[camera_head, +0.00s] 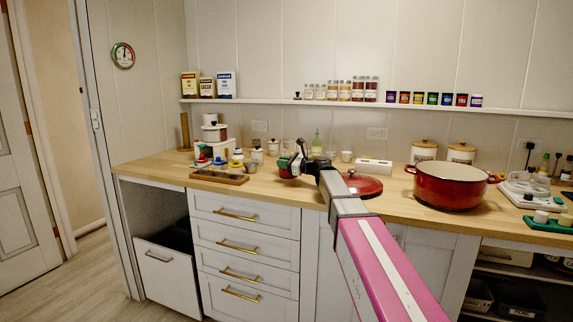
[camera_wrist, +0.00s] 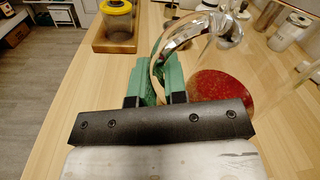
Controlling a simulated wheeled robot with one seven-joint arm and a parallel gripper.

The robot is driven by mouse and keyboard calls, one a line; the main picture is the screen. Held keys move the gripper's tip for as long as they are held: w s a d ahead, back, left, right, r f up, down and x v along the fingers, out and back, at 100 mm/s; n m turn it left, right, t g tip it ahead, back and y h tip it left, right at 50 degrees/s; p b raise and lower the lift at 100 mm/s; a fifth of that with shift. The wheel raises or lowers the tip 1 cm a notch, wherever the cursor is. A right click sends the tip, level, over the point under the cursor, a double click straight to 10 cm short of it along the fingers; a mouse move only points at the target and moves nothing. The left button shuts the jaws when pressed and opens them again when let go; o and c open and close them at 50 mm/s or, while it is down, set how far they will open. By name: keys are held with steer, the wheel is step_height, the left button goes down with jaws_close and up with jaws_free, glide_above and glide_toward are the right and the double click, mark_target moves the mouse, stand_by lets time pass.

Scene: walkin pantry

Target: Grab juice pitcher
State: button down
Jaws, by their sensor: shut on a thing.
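The juice pitcher (camera_wrist: 182,36) is clear and glassy in the wrist view, with a shiny curved rim and a thin curved handle. My gripper (camera_wrist: 157,84) has green fingers, closed on the handle side of the pitcher. The exact contact is partly hidden by the fingers and the dark gripper body. In the head view my gripper (camera_head: 289,168) is low over the wooden counter, left of the red lid, and the pitcher is hard to make out behind it.
A red lid (camera_head: 362,185) lies close right of my gripper, with a red pot (camera_head: 450,185) further right. A wooden tray (camera_head: 219,176) with yellow-lidded jars is at the left. The counter's front edge is near.

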mark_target(283, 151)
steer(key=shift+r, duration=0.2)
steer(key=shift+r, duration=1.75)
steer(key=shift+s+a+r, duration=0.15)
steer(key=shift+a+r, duration=0.05)
steer(key=shift+r, duration=0.1)
steer(key=s+a+r, duration=0.5)
steer(key=a+r, duration=0.1)
steer(key=a, duration=0.3)
steer(key=shift+a+r, duration=0.25)
steer(key=shift+a, duration=0.15)
steer(key=shift+a, duration=0.1)
